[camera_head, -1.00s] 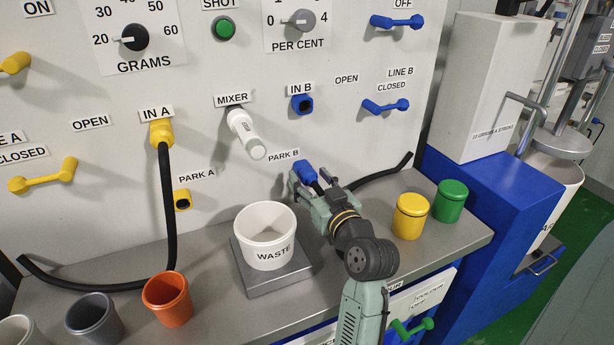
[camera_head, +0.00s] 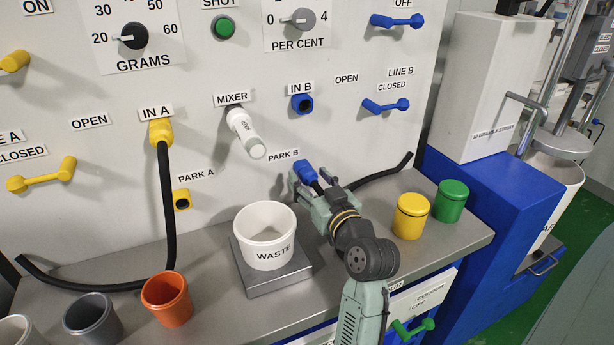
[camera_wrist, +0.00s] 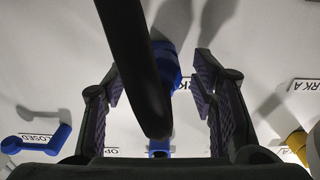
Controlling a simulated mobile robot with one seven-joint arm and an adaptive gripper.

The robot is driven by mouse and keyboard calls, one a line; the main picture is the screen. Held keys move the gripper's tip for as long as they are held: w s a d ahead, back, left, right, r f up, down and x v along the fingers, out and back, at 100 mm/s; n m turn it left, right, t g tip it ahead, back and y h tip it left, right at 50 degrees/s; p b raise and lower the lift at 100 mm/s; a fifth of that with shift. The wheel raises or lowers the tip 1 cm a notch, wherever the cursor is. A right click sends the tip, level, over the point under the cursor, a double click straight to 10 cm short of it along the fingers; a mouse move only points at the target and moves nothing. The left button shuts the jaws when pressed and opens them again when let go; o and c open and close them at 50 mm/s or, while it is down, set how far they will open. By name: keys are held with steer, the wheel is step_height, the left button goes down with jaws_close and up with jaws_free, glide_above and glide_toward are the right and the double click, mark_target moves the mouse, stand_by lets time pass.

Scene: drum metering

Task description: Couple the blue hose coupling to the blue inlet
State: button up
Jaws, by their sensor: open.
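The blue hose coupling (camera_head: 306,172) sits at the wall just under the PARK B label, with its black hose (camera_head: 385,174) running off to the right. It also shows in the wrist view (camera_wrist: 168,66), partly hidden by the hose. The blue inlet (camera_head: 302,103) is the square socket under the IN B label, up from the coupling, and it looks empty. My gripper (camera_head: 308,188) is at the coupling, its fingers spread on either side. In the wrist view, my open fingers (camera_wrist: 160,90) stand apart from the coupling and hose, with gaps on both sides.
The white mixer nozzle (camera_head: 245,133) sticks out left of the inlet. The WASTE bucket (camera_head: 267,237) stands on a scale (camera_head: 277,279) left of my arm. Yellow (camera_head: 411,216) and green (camera_head: 450,200) containers stand to the right. The blue LINE B handle (camera_head: 386,106) is right of the inlet.

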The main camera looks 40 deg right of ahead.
mark_target(314, 184)
stand_by(0.4)
jaws_close()
stand_by(0.5)
steer(key=shift+s, duration=0.1)
steer(key=shift+b+v, duration=1.1)
steer(key=shift+v, duration=1.85)
steer(key=shift+b+v, duration=0.45)
steer(key=shift+v, duration=1.55)
step_height(314, 184, up, 16)
steer(key=n, duration=0.9)
steer(key=shift+w+d, duration=0.15)
steer(key=shift+w, duration=0.25)
